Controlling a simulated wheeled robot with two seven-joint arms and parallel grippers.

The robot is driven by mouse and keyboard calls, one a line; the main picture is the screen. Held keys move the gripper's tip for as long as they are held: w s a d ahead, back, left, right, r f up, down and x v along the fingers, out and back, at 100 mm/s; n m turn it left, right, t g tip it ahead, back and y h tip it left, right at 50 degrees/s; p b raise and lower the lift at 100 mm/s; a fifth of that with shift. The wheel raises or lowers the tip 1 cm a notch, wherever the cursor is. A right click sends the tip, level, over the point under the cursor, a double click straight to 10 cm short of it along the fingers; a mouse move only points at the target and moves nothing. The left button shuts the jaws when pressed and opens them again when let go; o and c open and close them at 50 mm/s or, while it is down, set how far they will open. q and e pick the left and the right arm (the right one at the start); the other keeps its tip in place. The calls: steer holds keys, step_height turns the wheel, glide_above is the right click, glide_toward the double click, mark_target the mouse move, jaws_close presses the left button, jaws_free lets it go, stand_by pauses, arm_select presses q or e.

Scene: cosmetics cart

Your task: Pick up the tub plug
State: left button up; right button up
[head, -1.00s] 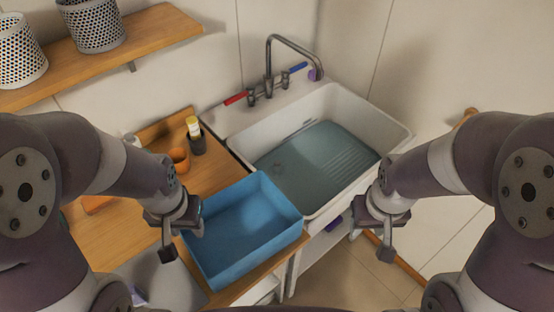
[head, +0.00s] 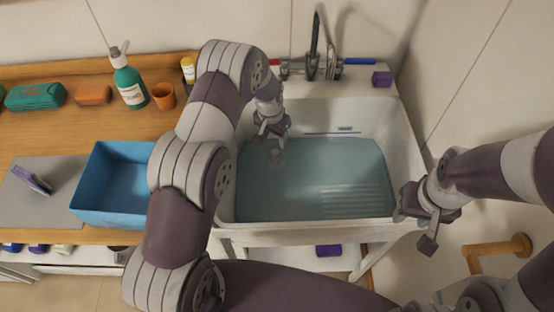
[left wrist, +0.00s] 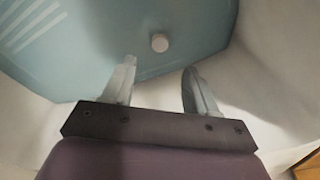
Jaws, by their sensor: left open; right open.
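The tub plug (left wrist: 159,42) shows in the left wrist view as a small pale round knob in the blue-green water of the sink. In the head view it is a small pale spot (head: 277,154) at the back left of the basin, just in front of my left gripper (head: 273,133). In the left wrist view my left gripper (left wrist: 159,65) is open and empty, with the plug ahead of its fingertips and roughly between their lines, not touching. My right gripper (head: 425,222) is open and empty by the sink's right front edge.
The white sink (head: 405,135) has walls on all sides and a tap (head: 314,45) behind my left gripper. A blue bin (head: 100,180) stands on the wooden counter (head: 60,130) at left. A purple block (head: 382,79) sits on the sink's back right corner.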

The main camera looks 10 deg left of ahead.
mark_target(275, 152)
arm_select(q)
steer(key=f+p, duration=0.1)
steer(key=f, duration=0.7)
steer(key=shift+w+d+f+p, duration=0.15)
steer(key=shift+w+p, duration=0.05)
steer(key=shift+p, duration=0.2)
steer(key=shift+f, duration=0.5)
jaws_close()
